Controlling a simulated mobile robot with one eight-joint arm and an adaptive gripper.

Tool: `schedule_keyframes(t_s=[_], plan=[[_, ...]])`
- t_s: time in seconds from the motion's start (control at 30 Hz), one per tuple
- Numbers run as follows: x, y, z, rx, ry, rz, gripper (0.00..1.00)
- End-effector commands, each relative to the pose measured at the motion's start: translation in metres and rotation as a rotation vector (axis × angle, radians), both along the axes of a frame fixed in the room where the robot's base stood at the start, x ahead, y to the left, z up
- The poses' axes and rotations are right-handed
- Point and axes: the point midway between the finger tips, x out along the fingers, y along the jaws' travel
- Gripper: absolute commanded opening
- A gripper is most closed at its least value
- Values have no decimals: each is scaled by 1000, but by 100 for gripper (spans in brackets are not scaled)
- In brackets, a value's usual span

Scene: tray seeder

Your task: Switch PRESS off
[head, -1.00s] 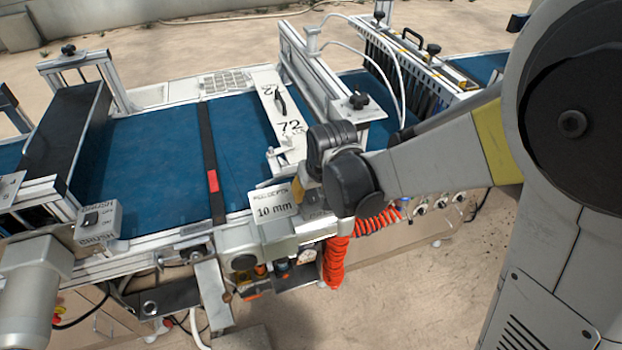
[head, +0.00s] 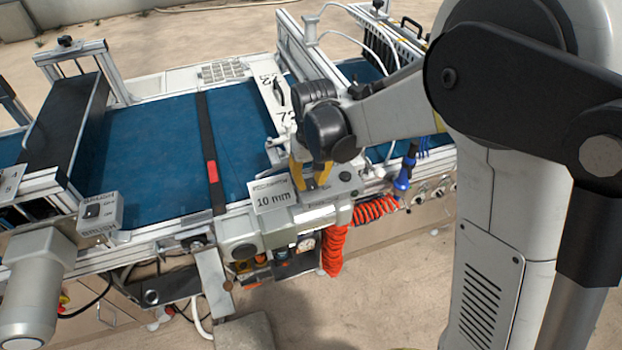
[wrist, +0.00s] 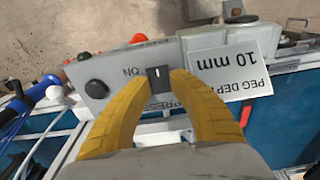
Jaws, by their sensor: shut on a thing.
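The PRESS switch (wrist: 158,77) is a small black rocker on a grey box (wrist: 112,72). In the wrist view, "ON" reads upside down beside it, and the PRESS lettering is partly covered by a finger. My gripper (wrist: 160,76) has its two yellow fingertips on either side of the rocker, closed on it. Which way the rocker is tipped is hard to tell. In the head view my gripper (head: 311,178) points down at the box on the machine's front edge, and its wrist hides part of the area.
A "10 mm" peg depth plate (wrist: 222,73) stands close beside the fingers. A BRUSH switch box (head: 101,212) stands left. An orange coiled hose (head: 335,250) hangs in front.

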Motion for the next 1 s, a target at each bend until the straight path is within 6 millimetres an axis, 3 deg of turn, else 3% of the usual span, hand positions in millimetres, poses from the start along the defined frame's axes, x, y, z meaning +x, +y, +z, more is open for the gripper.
schedule_keyframes(t_s=[0.2, 0.47, 0.5, 0.57, 1.0], plan=[[3, 1, -1, -33, 115, 0, 0], [2, 1, -2, -35, 120, 0, 0], [2, 1, -2, -35, 120, 0, 28], [2, 1, -2, -35, 120, 0, 47], [0, 0, -1, -14, 51, 0, 49]])
